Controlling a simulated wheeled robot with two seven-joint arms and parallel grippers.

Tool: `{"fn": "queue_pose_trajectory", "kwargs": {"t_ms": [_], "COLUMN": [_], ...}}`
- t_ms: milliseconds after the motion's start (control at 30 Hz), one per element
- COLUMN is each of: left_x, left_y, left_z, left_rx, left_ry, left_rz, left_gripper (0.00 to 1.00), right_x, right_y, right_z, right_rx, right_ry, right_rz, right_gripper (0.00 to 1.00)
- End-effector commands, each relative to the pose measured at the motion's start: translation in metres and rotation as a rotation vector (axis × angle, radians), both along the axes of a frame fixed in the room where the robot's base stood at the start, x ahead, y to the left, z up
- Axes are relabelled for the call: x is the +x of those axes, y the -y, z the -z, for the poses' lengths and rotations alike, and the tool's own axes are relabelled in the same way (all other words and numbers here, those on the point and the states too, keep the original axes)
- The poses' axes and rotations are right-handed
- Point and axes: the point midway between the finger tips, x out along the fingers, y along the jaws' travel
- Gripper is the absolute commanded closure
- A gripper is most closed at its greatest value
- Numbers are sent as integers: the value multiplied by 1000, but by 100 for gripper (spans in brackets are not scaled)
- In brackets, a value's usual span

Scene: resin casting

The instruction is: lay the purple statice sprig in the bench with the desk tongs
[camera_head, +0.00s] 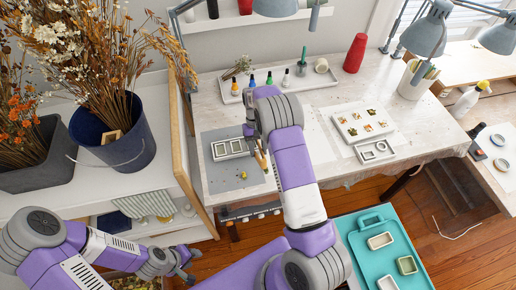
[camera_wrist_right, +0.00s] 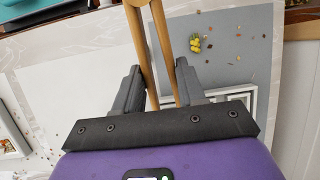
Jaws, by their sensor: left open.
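My right gripper (camera_head: 256,136) is over the left part of the worktable, shut on the wooden desk tongs (camera_head: 262,160). In the right wrist view the tongs' two arms (camera_wrist_right: 140,45) run between the gripper fingers (camera_wrist_right: 158,82); their tips are out of frame. A white mould with several compartments (camera_head: 229,148) lies on the grey mat, just left of the tongs; its frame also shows in the wrist view (camera_wrist_right: 249,103). I cannot make out a purple sprig; dried sprigs (camera_head: 238,68) lie at the back tray's left end. My left gripper (camera_head: 183,270) is open and empty, low at the left.
A yellow flower piece (camera_head: 243,175) lies on the grey mat (camera_head: 217,182). Coloured-cap bottles (camera_head: 269,78) stand in the back tray (camera_head: 325,79). A teal tray (camera_head: 362,263) is at the lower right.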

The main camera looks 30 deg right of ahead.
Motion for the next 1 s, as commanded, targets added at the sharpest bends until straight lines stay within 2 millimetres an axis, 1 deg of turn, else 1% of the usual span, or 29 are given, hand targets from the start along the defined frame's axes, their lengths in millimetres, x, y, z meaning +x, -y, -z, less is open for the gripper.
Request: {"fn": "queue_pose_trajectory", "kwargs": {"t_ms": [167, 267, 733, 833, 1000], "left_x": [0, 0, 0, 0, 0], "left_y": [0, 0, 0, 0, 0], "left_z": [-1, -6, -50, -53, -51], "left_rx": [0, 0, 0, 0, 0], "left_ry": [0, 0, 0, 0, 0], "left_rz": [0, 0, 0, 0, 0], "left_gripper": [57, 57, 57, 57, 57], "right_x": [0, 0, 0, 0, 0], "right_y": [0, 0, 0, 0, 0], "right_z": [-1, -8, -77, -82, -80], "right_rx": [0, 0, 0, 0, 0], "right_ry": [0, 1, 1, 1, 0], "right_rz": [0, 0, 0, 0, 0], "right_gripper": [64, 64, 64, 64, 64]}}
